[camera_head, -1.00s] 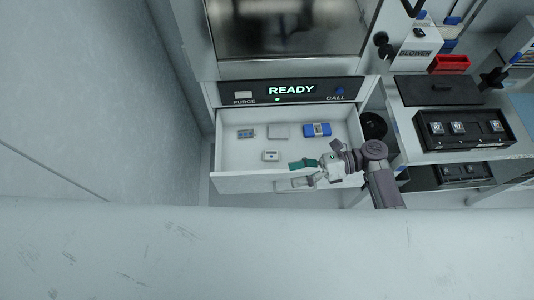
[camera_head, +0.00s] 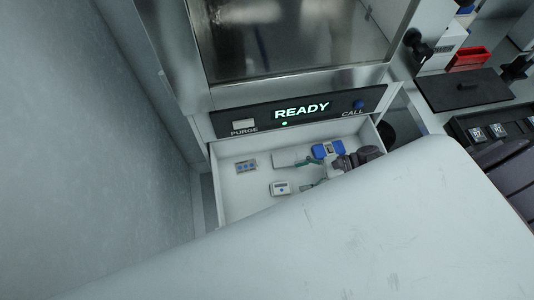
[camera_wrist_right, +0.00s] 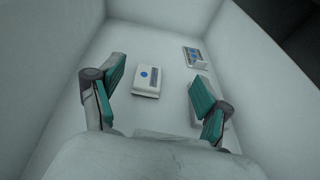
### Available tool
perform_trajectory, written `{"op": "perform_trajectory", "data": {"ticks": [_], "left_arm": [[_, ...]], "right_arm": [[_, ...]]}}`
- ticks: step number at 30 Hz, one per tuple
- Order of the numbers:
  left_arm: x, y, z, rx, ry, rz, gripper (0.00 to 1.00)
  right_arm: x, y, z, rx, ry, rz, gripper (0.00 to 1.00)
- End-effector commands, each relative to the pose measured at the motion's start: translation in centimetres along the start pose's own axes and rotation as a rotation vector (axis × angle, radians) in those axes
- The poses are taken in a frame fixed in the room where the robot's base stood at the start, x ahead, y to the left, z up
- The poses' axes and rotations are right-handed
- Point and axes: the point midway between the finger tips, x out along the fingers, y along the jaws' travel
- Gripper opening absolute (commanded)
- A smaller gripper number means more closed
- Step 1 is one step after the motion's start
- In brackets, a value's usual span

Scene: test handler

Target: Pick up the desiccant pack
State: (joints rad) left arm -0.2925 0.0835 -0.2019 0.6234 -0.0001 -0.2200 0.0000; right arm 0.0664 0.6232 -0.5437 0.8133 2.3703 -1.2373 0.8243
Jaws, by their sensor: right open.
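My right gripper (camera_head: 310,174) is open and empty over the right part of the open drawer. Its teal fingers also show in the right wrist view (camera_wrist_right: 157,75). A plain pale flat pack (camera_head: 290,158), which may be the desiccant pack, lies in the drawer beside the upper finger. A small white device with a display (camera_head: 280,188) lies closer to the drawer's front. In the wrist view, a white block with a blue dot (camera_wrist_right: 148,80) shows between the fingers. Another pale item is partly hidden behind the right finger. My left gripper is out of view.
The drawer (camera_head: 232,205) has raised walls around the items. A card with blue dots (camera_head: 246,166) lies at left and a blue item (camera_head: 328,149) at right, partly hidden by the gripper. The READY panel (camera_head: 302,110) overhangs the back. A large pale surface covers the foreground.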

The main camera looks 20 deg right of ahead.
Motion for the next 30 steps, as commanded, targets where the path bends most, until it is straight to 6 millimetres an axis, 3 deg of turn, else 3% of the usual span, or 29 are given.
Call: {"op": "perform_trajectory", "data": {"ticks": [2,5,21,30], "left_arm": [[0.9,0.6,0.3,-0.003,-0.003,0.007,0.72],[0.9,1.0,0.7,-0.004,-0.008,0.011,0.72],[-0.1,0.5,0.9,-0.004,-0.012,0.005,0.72],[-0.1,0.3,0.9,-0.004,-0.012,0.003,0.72]], "right_arm": [[-0.6,0.6,-2.7,-0.018,0.053,-0.004,0.77],[-0.4,0.9,-3.8,-0.033,0.08,-0.004,0.77],[6.1,1.5,-4.3,-0.036,0.082,-0.005,0.77],[6.5,1.6,-4.4,-0.036,0.083,-0.005,0.75]]}}
